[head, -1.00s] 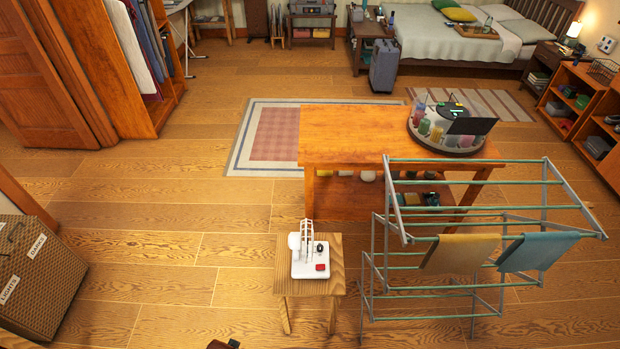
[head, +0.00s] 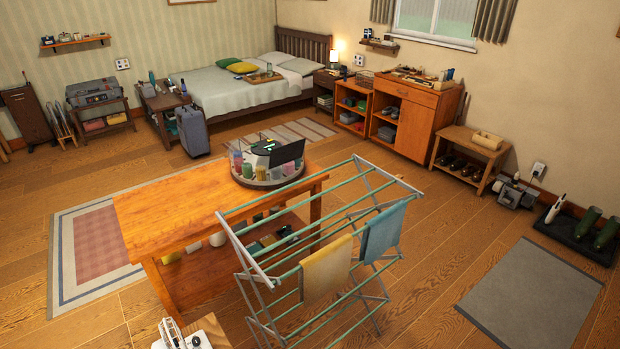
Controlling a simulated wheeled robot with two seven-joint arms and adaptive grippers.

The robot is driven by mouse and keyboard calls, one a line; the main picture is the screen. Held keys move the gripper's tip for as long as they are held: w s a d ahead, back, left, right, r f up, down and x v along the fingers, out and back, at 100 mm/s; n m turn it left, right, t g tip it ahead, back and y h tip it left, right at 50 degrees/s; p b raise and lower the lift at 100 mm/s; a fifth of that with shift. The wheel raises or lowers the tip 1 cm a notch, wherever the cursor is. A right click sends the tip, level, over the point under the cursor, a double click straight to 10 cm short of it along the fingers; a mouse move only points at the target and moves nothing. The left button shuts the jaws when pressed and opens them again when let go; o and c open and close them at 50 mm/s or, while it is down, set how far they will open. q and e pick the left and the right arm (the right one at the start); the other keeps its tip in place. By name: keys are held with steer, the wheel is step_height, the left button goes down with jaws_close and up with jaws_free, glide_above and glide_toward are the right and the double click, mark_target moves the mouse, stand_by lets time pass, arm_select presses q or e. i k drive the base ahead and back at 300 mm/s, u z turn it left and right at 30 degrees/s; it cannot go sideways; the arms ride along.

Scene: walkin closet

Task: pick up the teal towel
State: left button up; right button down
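The teal towel (head: 382,232) hangs folded over a rail at the right side of the drying rack (head: 298,215). A yellow towel (head: 326,270) hangs on the same rack, just left of the teal one and nearer to me. Neither of my grippers shows in the head view, so I cannot see what they hold.
A small stool (head: 212,330) is at the bottom edge. Open floor lies right of the rack, with a grey mat (head: 530,298) and a shoe bench (head: 468,150) beyond.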

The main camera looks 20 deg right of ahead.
mark_target(384, 232)
steer(key=z, duration=1.2)
